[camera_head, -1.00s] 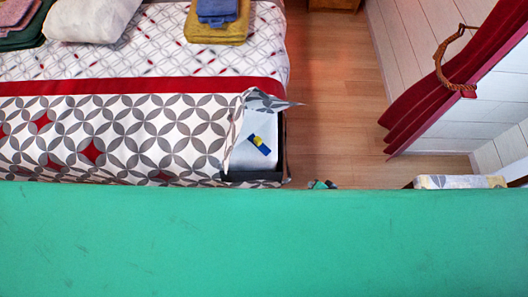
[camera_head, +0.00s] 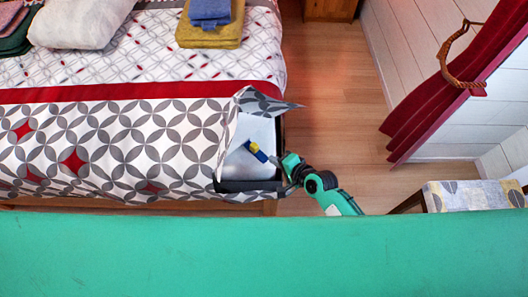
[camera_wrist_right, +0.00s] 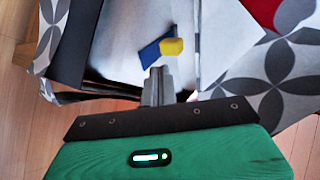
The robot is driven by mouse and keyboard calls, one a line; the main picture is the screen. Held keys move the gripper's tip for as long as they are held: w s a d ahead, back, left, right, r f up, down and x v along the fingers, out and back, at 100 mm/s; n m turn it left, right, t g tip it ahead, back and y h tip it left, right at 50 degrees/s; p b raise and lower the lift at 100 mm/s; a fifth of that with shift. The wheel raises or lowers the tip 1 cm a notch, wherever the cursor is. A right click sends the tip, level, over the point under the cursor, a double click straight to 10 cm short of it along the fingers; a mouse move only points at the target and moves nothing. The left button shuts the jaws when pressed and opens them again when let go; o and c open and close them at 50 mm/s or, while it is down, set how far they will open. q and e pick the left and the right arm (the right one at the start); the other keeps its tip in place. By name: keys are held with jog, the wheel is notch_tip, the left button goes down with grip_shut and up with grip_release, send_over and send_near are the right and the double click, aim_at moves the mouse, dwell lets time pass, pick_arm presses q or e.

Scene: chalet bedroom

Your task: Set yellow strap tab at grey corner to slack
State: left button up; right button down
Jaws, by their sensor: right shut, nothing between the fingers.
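The yellow strap tab (camera_head: 252,146) sits on a short blue strap (camera_head: 262,156) on the pale grey corner (camera_head: 262,130) of the bed, where the patterned cover is folded back. In the right wrist view the yellow tab (camera_wrist_right: 171,47) lies at the right end of the blue strap (camera_wrist_right: 149,53). My right gripper (camera_head: 274,160) reaches in from the right at the corner's edge. Its shut, empty fingers (camera_wrist_right: 157,84) point toward the tab, just short of it in the picture; contact cannot be told. My left gripper is not in view.
The folded patterned cover (camera_head: 238,122) stands up beside the corner. A dark edge (camera_head: 248,186) runs below it. Wooden floor (camera_head: 335,100) is clear right of the bed. A chair with a patterned cushion (camera_head: 470,195) and a red curtain (camera_head: 435,95) are farther right.

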aim_at(257, 149)
jog(key=w+a, duration=0.3)
jog(key=shift+f, duration=0.4)
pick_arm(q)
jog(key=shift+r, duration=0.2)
pick_arm(e)
jog(key=shift+w+a, duration=0.45)
